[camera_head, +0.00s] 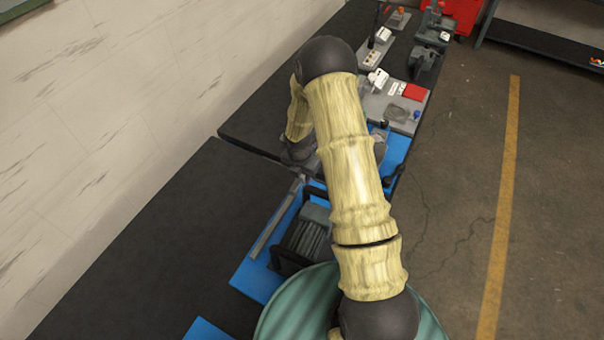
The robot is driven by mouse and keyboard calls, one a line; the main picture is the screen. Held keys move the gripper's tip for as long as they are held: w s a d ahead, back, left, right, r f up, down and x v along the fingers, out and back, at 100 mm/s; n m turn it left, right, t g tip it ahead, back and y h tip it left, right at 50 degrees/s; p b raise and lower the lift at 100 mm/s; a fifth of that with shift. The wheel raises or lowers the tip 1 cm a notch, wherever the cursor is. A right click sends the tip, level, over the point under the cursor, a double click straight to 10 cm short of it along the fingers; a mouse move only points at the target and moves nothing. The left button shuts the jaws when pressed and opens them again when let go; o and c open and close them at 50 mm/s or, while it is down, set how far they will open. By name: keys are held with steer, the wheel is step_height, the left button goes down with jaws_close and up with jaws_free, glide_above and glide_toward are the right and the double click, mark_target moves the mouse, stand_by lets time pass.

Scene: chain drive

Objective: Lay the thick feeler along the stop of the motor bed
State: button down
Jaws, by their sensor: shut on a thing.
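My gripper (300,152) shows only in part, as dark grey parts below my pale forearm and left of my upper arm. It is over the far bench, near the gap between the benches. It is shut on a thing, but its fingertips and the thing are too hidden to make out. A long thin grey bar (275,222) lies slanting on a blue board, left of a dark ribbed block (305,241). I cannot tell whether the bar is the stop or a feeler. I cannot identify the thick feeler or the motor bed for sure; my arm covers much of this area.
The black near bench (150,262) is bare at left. A blue board (255,281) lies on it. On the far bench, a grey plate (372,105) carries small parts and a red square (415,92). More fixtures (430,52) stand farther back. A pale wall (110,100) borders the left.

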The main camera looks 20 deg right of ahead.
steer(key=shift+f+b, duration=2.4)
steer(key=shift+f, duration=1.25)
steer(key=c, duration=1)
jaws_free()
steer(key=shift+o, duration=0.2)
steer(key=shift+r, duration=0.1)
steer(key=r, duration=0.5)
steer(key=s+a+r+b, duration=0.1)
steer(key=r, duration=0.5)
steer(key=r+b, duration=0.1)
steer(key=r, duration=0.5)
steer(key=shift+s+a, duration=0.3)
steer(key=shift+s, duration=0.1)
